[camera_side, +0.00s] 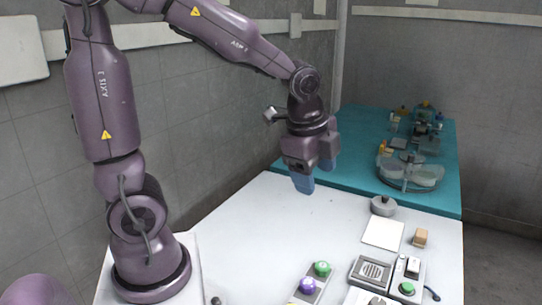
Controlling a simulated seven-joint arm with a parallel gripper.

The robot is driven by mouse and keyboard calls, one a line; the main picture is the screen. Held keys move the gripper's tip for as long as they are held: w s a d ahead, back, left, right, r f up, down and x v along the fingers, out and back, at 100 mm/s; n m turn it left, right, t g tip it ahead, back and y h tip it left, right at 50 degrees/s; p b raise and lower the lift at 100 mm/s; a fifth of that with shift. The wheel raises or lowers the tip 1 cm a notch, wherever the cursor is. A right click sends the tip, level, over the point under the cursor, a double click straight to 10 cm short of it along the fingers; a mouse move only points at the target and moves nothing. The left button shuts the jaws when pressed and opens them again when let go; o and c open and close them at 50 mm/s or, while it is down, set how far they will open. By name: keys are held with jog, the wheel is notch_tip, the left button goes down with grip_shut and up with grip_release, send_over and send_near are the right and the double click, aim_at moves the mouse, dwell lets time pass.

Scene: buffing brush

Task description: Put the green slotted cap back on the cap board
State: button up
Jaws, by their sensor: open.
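Slots on the caps are too small to make out. Another round green piece (407,287) is on a small grey box to the right; I cannot tell whether it is a cap or a button. My gripper (315,176) is open and empty, with blue fingers pointing down, above the far part of the white table and well apart from the caps.
A grey knobbed disc (383,207), a white square (383,233), a tan block (420,238) and a grilled grey box (371,272) stand on the right of the white table (270,232). A teal bench (447,165) behind holds clear dishes and small items. The table's middle is clear.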

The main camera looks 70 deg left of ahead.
jog(key=s+d+r+n+t, duration=0.1)
jog(key=s+d+r+n, duration=0.1)
jog(key=s+n, duration=0.3)
jog(key=s+d+r+n+t+h, duration=0.1)
jog(key=s+r+n+t, duration=0.1)
jog(key=s+r+n, duration=0.2)
jog(key=shift+s+d+r+n, duration=0.2)
jog(key=shift+s+d+n, duration=0.2)
jog(key=shift+n, duration=0.7)
